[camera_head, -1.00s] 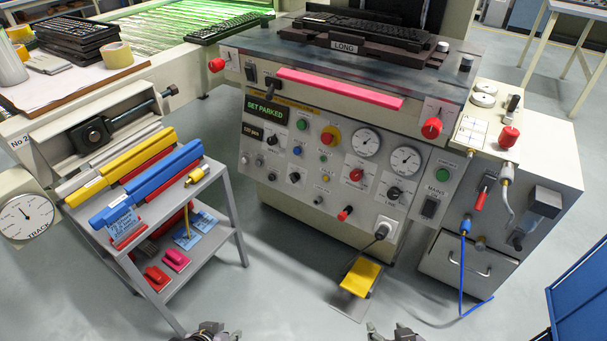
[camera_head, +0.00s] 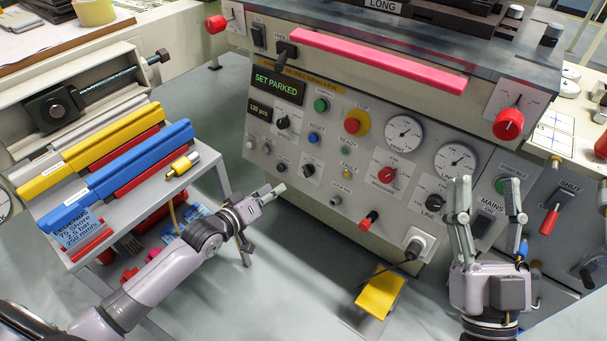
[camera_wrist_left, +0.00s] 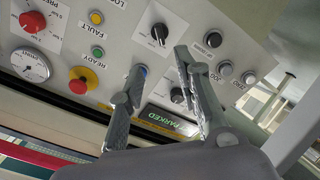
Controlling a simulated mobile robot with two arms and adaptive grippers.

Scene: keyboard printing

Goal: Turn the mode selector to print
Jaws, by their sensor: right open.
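The press front panel (camera_head: 340,150) carries several knobs, and I cannot read which one is marked as the mode selector. One black knob on a white plate (camera_head: 283,123) sits below the green display; it shows in the left wrist view (camera_wrist_left: 178,95) between my fingers. Another black knob (camera_head: 308,170) is lower; the left wrist view shows it (camera_wrist_left: 158,35) just beyond the fingertips. My left gripper (camera_head: 275,192) is open and empty, in front of the panel's lower left, apart from the knobs. My right gripper (camera_head: 488,182) is open and empty, fingers up, before the panel's right side.
A green display (camera_head: 277,83) reads SET PARKED. A red-and-yellow stop button (camera_head: 355,122), gauges (camera_head: 404,133) and a LINE knob (camera_head: 436,202) share the panel. A grey cart (camera_head: 205,170) with blue and yellow bars stands left. A yellow pedal (camera_head: 380,293) lies on the floor.

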